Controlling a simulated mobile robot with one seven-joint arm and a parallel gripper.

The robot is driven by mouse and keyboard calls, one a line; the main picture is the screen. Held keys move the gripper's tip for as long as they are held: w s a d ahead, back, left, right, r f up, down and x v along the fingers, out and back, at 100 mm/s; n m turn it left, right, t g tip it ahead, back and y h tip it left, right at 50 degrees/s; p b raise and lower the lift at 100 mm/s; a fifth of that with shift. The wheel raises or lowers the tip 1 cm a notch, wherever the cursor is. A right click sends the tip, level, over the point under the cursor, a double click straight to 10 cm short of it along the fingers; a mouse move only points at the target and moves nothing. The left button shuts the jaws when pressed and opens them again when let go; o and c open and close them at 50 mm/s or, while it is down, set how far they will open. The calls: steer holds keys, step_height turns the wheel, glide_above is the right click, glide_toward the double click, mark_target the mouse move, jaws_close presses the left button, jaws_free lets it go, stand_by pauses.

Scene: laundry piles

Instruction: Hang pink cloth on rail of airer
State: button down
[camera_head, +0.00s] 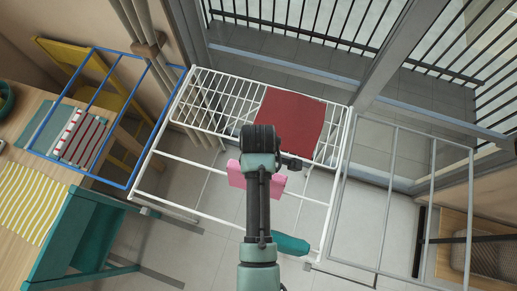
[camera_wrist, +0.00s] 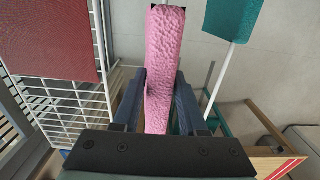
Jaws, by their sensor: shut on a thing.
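The pink cloth (camera_head: 237,175) is in my gripper, above the middle of the white airer (camera_head: 190,209). In the wrist view the pink cloth (camera_wrist: 164,50) runs as a folded strip between the two fingers of my gripper (camera_wrist: 159,88), which are shut on it. My arm hides the cloth's middle in the head view. A red cloth (camera_head: 290,120) lies over the airer's far wire section. A teal cloth (camera_head: 290,244) hangs near its front rail, and it also shows in the wrist view (camera_wrist: 232,18). I cannot tell whether the pink cloth touches a rail.
A blue frame (camera_head: 110,181) is at the airer's left and a grey frame (camera_head: 397,155) at its right. A wooden table (camera_head: 57,178) with striped cloths and a teal chair (camera_head: 85,235) stand at left. Glass doors are behind. Rails beside the pink cloth have bare stretches.

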steer(key=shift+f+b, duration=3.65)
steer(key=shift+f, duration=1.9)
steer(key=shift+c, duration=1.8)
jaws_free()
